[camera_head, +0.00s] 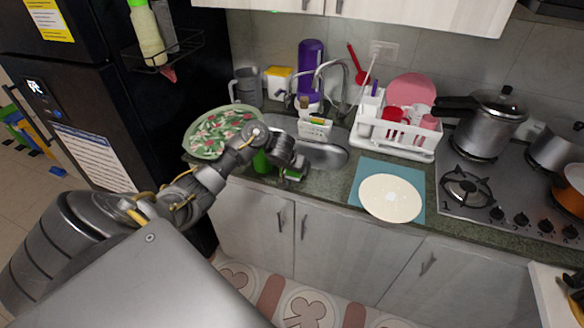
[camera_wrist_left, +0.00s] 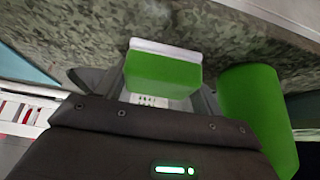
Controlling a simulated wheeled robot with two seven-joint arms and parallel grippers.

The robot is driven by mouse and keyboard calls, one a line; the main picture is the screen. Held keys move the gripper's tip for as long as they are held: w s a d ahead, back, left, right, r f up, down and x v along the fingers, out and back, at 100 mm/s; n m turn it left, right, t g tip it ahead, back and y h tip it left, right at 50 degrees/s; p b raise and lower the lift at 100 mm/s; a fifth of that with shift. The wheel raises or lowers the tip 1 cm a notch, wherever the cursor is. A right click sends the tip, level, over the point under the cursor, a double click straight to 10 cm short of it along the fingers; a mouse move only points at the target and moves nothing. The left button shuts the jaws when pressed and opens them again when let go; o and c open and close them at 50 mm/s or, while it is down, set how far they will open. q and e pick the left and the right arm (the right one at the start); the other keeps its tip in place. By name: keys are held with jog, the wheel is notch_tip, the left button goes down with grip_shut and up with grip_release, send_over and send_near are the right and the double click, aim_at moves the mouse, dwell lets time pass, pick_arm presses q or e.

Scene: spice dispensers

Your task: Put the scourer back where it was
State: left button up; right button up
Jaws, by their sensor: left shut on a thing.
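My left gripper (camera_head: 291,168) is over the counter's front edge by the sink (camera_head: 322,154). In the left wrist view the gripper (camera_wrist_left: 160,85) is shut on a green scourer (camera_wrist_left: 163,72) with a white layer along one side. In the head view the scourer (camera_head: 291,174) is small and partly hidden by the gripper. A white caddy (camera_head: 316,130) stands behind the sink. My right gripper is in neither view.
A green cylinder (camera_wrist_left: 258,110) stands close beside the gripper; it also shows in the head view (camera_head: 261,162). A dish rack (camera_head: 398,140), a plate (camera_head: 391,198) on a teal mat (camera_head: 364,176) and a stove (camera_head: 470,192) are to the right.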

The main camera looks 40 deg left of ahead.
pick_arm(q)
jog(key=o, duration=1)
jog(key=shift+o, duration=0.2)
jog(key=shift+r, duration=0.15)
jog(key=p+v, duration=0.8)
jog(key=v, duration=0.4)
jog(key=shift+p, duration=0.4)
jog(key=shift+s, duration=0.1)
